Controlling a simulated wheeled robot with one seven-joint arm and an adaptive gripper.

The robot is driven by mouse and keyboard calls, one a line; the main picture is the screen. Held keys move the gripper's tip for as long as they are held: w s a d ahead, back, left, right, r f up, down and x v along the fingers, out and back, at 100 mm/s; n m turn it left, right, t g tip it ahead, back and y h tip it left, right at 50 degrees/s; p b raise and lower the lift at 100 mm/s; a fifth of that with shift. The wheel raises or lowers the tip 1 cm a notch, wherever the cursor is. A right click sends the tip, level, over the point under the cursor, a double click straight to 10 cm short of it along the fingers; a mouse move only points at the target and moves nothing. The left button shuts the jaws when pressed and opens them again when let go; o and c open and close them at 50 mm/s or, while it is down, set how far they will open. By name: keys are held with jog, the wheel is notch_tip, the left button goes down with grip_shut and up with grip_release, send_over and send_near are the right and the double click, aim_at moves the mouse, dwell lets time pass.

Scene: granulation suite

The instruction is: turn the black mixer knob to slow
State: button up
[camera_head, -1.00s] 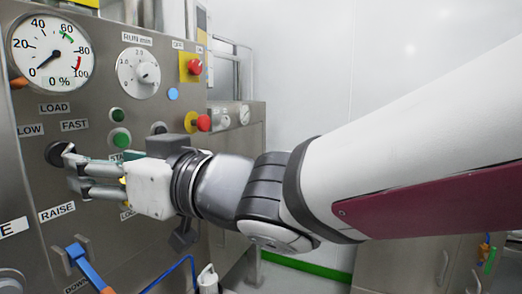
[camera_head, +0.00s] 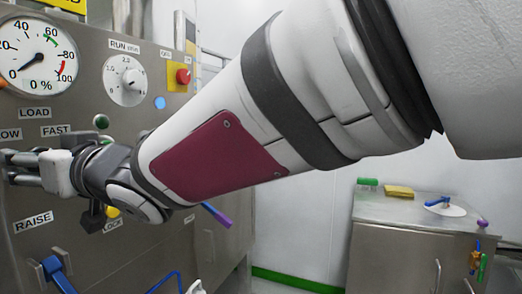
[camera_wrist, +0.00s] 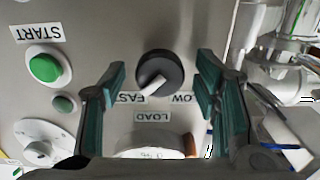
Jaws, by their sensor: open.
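The black mixer knob (camera_wrist: 160,72) is on the steel panel in the wrist view, which is upside down. Its white pointer slants toward the FAST label (camera_wrist: 131,98), away from the partly hidden LOW label (camera_wrist: 184,98). My gripper (camera_wrist: 160,82) is open, with its teal-padded fingers apart on either side of the knob in the picture. No finger visibly touches it. In the head view my gripper (camera_head: 10,168) reaches the panel at the left edge, below the FAST label (camera_head: 70,131). The knob is hidden there.
The green START button (camera_wrist: 44,66) and a smaller green button (camera_wrist: 63,104) are beside the knob. Above are the gauge (camera_head: 32,55), run dial (camera_head: 125,81) and red button (camera_head: 184,76). A blue lever (camera_head: 57,275) is below. A steel cabinet (camera_head: 395,250) stands right.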

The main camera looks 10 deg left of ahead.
jog(key=shift+c, duration=0.5)
jog(key=c, duration=1)
jog(key=shift+c, duration=0.2)
jog(key=shift+n, duration=0.3)
jog(key=shift+s+f+n+b, duration=0.1)
jog(key=shift+n+b, duration=4.15)
jog(key=shift+n, duration=4.35)
